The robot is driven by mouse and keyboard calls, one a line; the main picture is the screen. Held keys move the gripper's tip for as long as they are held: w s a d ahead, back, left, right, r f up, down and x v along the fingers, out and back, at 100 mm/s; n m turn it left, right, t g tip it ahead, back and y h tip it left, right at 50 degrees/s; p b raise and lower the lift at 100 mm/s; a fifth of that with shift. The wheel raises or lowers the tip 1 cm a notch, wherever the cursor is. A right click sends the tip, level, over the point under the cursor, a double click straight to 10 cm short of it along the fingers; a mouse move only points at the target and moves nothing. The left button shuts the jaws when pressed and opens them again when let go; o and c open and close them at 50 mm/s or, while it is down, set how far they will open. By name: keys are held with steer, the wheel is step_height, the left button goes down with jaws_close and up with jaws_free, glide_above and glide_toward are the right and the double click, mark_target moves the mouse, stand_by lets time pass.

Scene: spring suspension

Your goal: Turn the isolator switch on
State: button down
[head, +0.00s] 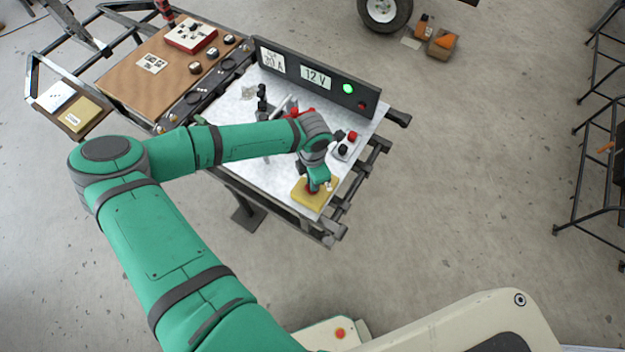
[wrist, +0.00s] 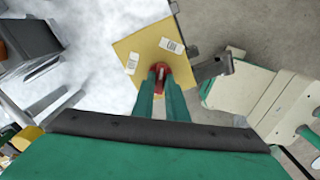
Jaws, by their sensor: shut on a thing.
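The isolator switch has a yellow square plate (head: 303,196) at the near corner of the white-topped bench, with two small white labels on its face in the wrist view (wrist: 150,52). Its red knob (wrist: 158,75) stands in the middle of the plate. My gripper (wrist: 160,84) comes down over the plate with its two green fingers shut on the red knob, one on each side. In the head view my gripper (head: 312,186) hides most of the knob. The knob's exact angle is hard to tell.
A dark panel (head: 300,72) with "20 A" and "12 V" labels, a lit green lamp (head: 348,88) and a dark red lamp (head: 362,104) stands along the bench's back. A box with red and black terminals (head: 346,146) sits close behind my gripper. Black clamps and red parts lie farther left.

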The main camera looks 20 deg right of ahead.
steer(key=shift+w+m, duration=0.1)
steer(key=shift+m, duration=1.1)
steer(key=c, duration=1.8)
jaws_free()
steer(key=shift+o, duration=0.2)
step_height(320, 180, up, 11)
steer(key=shift+f, duration=0.1)
